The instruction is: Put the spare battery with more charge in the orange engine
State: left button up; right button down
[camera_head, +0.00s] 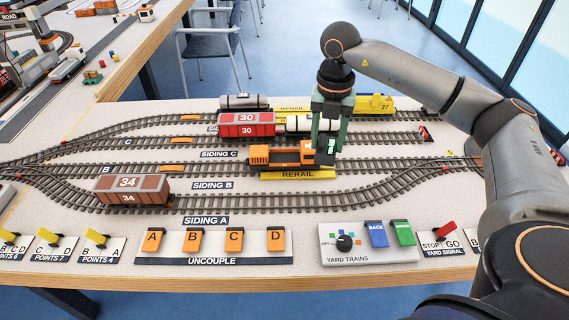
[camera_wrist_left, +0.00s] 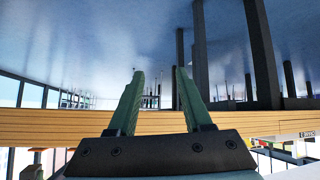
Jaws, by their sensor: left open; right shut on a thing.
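The orange engine (camera_head: 279,155) stands on the track near the SIDING B label, beside a yellow RERAIL strip. My right gripper (camera_head: 326,132) points down at the engine's right end. It is shut on a dark block with a small green display, which looks like a battery (camera_head: 325,151). The fingers partly hide the block and that end of the engine. I cannot tell whether the block touches the engine. No other loose battery can be made out. My left gripper (camera_wrist_left: 160,77) shows in the left wrist view, open and empty, near a wooden table edge (camera_wrist_left: 60,128).
A red wagon 30 (camera_head: 247,125), a brown wagon 34 (camera_head: 131,188), tank wagons and a yellow engine 37 (camera_head: 374,104) stand on the tracks. Along the front are the UNCOUPLE panel (camera_head: 213,257), the YARD TRAINS panel (camera_head: 368,256) and red and yellow levers.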

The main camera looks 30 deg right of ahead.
jog(key=d+m, duration=0.1)
jog(key=m, duration=0.2)
jog(key=d+r+m+b, duration=0.1)
jog(key=m, duration=0.2)
jog(key=d+r+m+b, duration=0.1)
jog(key=m, duration=0.2)
jog(key=shift+r+m, duration=0.25)
jog(key=shift+m, duration=0.15)
jog(key=r+m, duration=0.1)
jog(key=m, duration=0.2)
jog(key=m+b, duration=0.2)
jog(key=m, duration=0.1)
send_over(286, 159)
jog(key=f, duration=0.8)
jog(key=shift+s+d, duration=0.3)
jog(key=shift+s, duration=0.05)
jog(key=shift+w+a+f, duration=0.15)
jog(key=shift+w+f, duration=0.15)
jog(key=shift+f, duration=0.1)
notch_tip(286, 159, down, 4)
jog(key=shift+w+r, duration=0.15)
jog(key=shift+r, duration=0.05)
jog(key=shift+a, duration=0.1)
